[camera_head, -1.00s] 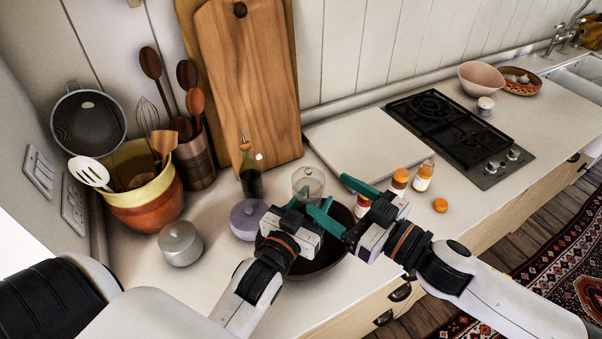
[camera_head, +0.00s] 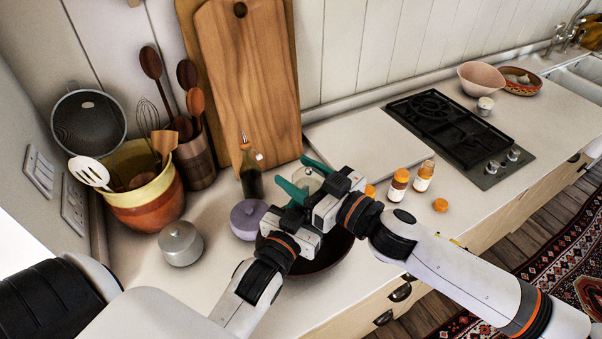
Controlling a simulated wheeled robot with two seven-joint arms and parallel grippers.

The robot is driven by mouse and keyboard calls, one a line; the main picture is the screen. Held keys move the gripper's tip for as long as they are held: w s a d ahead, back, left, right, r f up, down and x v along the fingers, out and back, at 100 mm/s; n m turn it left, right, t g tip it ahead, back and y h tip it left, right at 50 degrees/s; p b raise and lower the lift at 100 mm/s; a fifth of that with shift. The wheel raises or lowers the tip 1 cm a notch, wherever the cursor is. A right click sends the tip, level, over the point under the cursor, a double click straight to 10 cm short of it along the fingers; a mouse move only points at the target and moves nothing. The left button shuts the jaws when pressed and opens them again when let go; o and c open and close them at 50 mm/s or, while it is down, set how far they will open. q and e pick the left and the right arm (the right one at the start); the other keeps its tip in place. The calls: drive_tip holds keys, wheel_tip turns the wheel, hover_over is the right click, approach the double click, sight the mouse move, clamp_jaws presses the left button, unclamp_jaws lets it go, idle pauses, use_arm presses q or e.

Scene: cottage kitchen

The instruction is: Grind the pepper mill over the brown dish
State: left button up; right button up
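The brown dish (camera_head: 325,261) sits on the counter below both grippers, mostly covered by them. A clear, pale round-topped object (camera_head: 309,178) shows behind the grippers; its lower part is hidden, and I cannot tell whether it is the pepper mill. My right gripper (camera_head: 303,178) reaches in from the right, its teal fingers spread apart near this clear object. I cannot tell whether they touch it. My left gripper (camera_head: 283,212) is above the dish's far left side, partly covered by the right one. Its grip is hidden.
A dark bottle (camera_head: 251,175) is behind. Orange-capped jars (camera_head: 397,185) (camera_head: 423,176) and an orange cap (camera_head: 440,205) are right. The hob (camera_head: 455,125) lies beyond.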

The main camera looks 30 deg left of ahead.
drive_tip(key=c, duration=0.4)
drive_tip(key=shift+t, duration=0.3)
drive_tip(key=shift+m, duration=0.3)
drive_tip(key=m+t+h, duration=0.1)
drive_tip(key=t, duration=0.1)
drive_tip(key=m+t, duration=0.2)
drive_tip(key=shift+w+t+h, duration=0.15)
drive_tip(key=shift+t+h, duration=0.25)
drive_tip(key=shift+w+d+r+m+t+h, duration=0.1)
drive_tip(key=shift+w+m+t+h, duration=0.1)
drive_tip(key=shift+m+t+h, duration=1.15)
drive_tip(key=shift+t, duration=0.25)
drive_tip(key=shift+w+d, duration=0.15)
drive_tip(key=o, duration=1)
